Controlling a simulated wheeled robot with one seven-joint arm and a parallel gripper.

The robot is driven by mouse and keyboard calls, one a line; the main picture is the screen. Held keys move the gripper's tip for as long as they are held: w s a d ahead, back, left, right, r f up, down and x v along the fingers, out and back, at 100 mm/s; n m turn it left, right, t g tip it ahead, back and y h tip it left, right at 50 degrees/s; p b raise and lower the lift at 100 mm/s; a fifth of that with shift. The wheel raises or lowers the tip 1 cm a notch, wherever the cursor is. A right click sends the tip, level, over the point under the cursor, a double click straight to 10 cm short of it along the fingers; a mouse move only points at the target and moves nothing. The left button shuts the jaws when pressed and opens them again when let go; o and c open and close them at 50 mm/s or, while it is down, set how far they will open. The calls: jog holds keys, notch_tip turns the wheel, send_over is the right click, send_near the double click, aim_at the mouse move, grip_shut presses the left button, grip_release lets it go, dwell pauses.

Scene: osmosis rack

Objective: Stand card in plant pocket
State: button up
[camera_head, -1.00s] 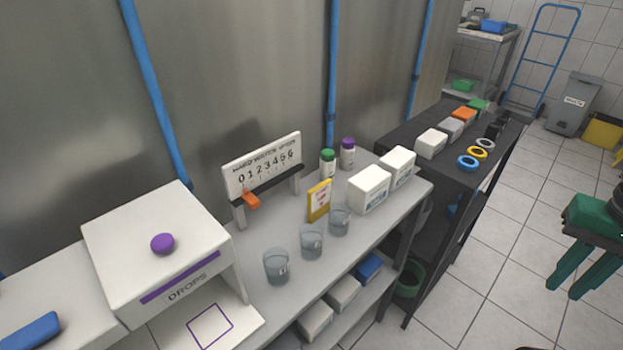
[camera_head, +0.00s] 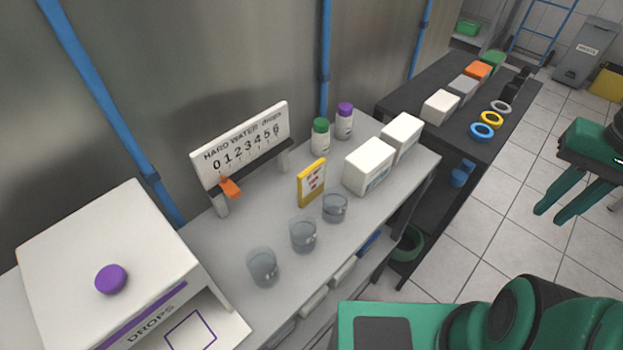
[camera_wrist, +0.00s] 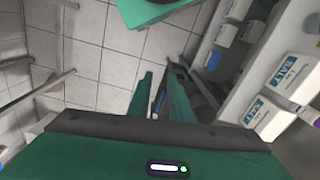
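A yellow card with a white, red-marked face (camera_head: 311,183) stands upright on the grey bench, behind the glass beakers, in the head view. I cannot make out a plant pocket in either view. My gripper (camera_head: 551,214) is at the right of the head view, out over the floor and well away from the card. Its two green fingers are apart with nothing between them. The fingers also show in the wrist view (camera_wrist: 160,100), pointing over floor and the side of a rack. The card does not show in the wrist view.
Three beakers (camera_head: 303,235) line the bench front. White boxes (camera_head: 369,167) and capped bottles (camera_head: 320,138) stand near the card. A number board (camera_head: 240,145) stands left, beyond a white DROPS box (camera_head: 105,250). A dark shelf (camera_head: 430,135) adjoins the bench. Tiled floor is open at right.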

jog(key=w+a, duration=0.3)
jog(key=w, duration=0.1)
jog(key=m+g+y, duration=0.1)
jog(key=g+y, duration=0.1)
send_near(315, 166)
jog(key=d+f, duration=0.1)
jog(key=d, duration=0.1)
jog(key=w+d+f, duration=0.1)
jog(key=d+f, duration=0.3)
jog(key=d, duration=0.1)
jog(key=shift+w+f, duration=0.2)
jog(key=shift+w, duration=0.2)
jog(key=shift+m+g, duration=0.3)
jog(key=shift+m, duration=0.1)
jog(key=a, duration=0.2)
jog(key=s+a, duration=0.1)
jog(key=a, duration=0.1)
jog(key=s+a, duration=0.1)
jog(key=a, duration=0.2)
jog(key=shift+f, duration=0.1)
jog(key=x, duration=0.3)
jog(key=a+x, duration=0.1)
jog(key=x, duration=0.1)
jog(key=shift+s, duration=0.25)
jog(key=shift+x, duration=2.9)
jog(key=shift+w+a, duration=0.1)
jog(key=shift+w, duration=0.05)
jog(key=shift+c, duration=0.6)
